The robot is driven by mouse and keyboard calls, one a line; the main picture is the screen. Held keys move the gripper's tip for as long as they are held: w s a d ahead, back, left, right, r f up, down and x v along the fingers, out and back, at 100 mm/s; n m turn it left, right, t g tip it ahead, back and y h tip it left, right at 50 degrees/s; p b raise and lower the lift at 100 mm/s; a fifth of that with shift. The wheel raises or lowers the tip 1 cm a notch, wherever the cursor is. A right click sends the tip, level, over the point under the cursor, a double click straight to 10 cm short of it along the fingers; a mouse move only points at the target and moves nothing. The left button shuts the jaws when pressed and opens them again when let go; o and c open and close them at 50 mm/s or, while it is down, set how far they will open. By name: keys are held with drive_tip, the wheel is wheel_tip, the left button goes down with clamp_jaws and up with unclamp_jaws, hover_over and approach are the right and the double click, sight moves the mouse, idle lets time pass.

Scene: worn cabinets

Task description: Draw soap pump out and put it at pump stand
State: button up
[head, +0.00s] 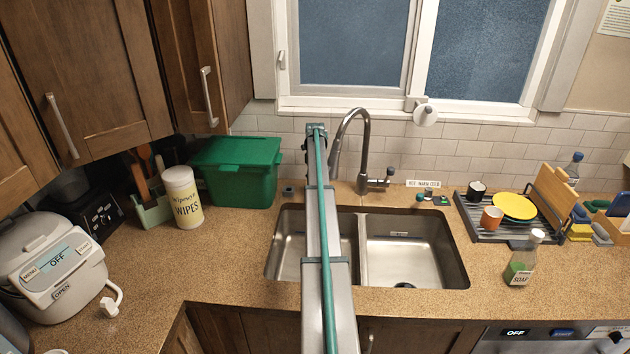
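I cannot make out anything that is clearly a pump stand. My arm reaches away over the sink, well to the left of the bottle. My gripper cannot be made out and is hidden behind or beyond the arm links.
A double sink (412,260) with a tall faucet (364,150) lies in the middle. A dish rack (470,220) holds a yellow plate (515,206) and cups behind the bottle. A green bin (236,170), wipes canister (183,198) and rice cooker (50,265) stand left. Counter is clear beside the bottle.

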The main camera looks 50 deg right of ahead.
clamp_jaws()
drive_tip(key=shift+r, duration=0.6)
idle(0.4)
drive_tip(key=shift+o, duration=1.1)
unclamp_jaws()
clamp_jaws()
drive_tip(key=shift+r, duration=0.1)
drive_tip(key=shift+r, duration=2.05)
